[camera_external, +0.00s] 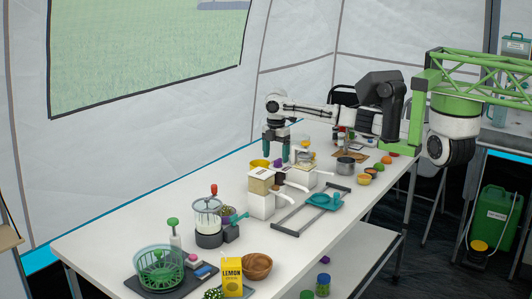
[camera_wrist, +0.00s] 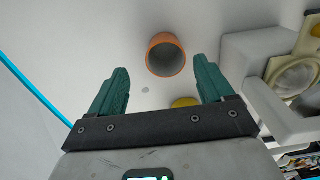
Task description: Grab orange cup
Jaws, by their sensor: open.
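The orange cup (camera_wrist: 166,58) is in the upper middle of the wrist view, with its open mouth toward the camera. It lies beyond and between my two teal fingers, and neither finger touches it. I cannot make it out for certain in the external view. My gripper (camera_external: 276,155) is open and empty, pointing down over the far side of the white table. It also shows in the wrist view (camera_wrist: 158,88), with its fingers wide apart. A yellow object (camera_wrist: 185,102) shows partly behind the gripper's bar.
A white and cream appliance (camera_wrist: 270,70) stands close to the right finger in the wrist view. In the external view, white box-like appliances (camera_external: 262,200) stand near the gripper. A yellow bowl (camera_external: 259,163) is below it. The far-left tabletop (camera_external: 150,205) is bare.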

